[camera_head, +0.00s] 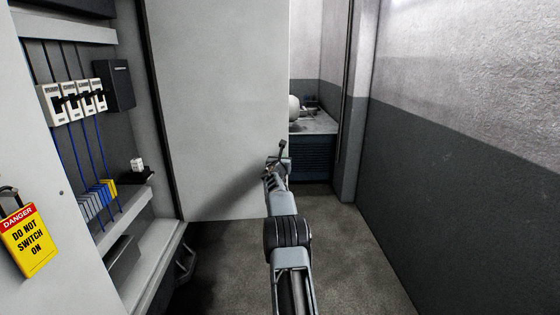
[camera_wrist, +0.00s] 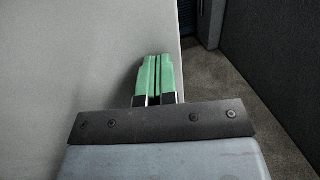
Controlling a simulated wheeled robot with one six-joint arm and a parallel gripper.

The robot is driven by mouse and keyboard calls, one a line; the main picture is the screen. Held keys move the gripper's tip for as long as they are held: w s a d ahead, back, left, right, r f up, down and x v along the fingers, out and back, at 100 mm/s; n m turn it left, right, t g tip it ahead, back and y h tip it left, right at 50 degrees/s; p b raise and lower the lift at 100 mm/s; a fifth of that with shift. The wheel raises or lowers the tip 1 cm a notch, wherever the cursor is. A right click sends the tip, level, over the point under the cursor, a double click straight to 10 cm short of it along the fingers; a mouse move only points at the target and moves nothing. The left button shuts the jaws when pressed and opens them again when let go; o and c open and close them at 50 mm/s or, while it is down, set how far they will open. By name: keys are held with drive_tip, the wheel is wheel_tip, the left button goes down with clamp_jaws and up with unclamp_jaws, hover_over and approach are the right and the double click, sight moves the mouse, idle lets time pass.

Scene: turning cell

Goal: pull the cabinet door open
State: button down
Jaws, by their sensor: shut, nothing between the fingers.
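The cabinet door (camera_head: 215,100) is a plain light-grey panel and stands swung open, showing the inside of the cabinet (camera_head: 75,160) at the left. In the wrist view the door (camera_wrist: 75,60) fills the left side, and its free edge runs down near my fingers. My gripper (camera_head: 282,150) is at the door's free edge in the head view. In the wrist view its green fingertips (camera_wrist: 158,72) are together with nothing between them. I cannot tell whether they touch the door. No handle shows on the visible face.
The cabinet holds breakers (camera_head: 72,98), wires and terminal blocks. A yellow danger tag (camera_head: 28,240) hangs at the far left. A grey wall (camera_head: 465,160) bounds the right side. A bench (camera_head: 313,125) stands beyond the door, with clear floor (camera_head: 360,260) between door and wall.

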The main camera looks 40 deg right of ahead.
drive_tip(key=s+a+b, duration=0.8)
drive_tip(key=s+b, duration=0.3)
drive_tip(key=shift+s+a, duration=0.15)
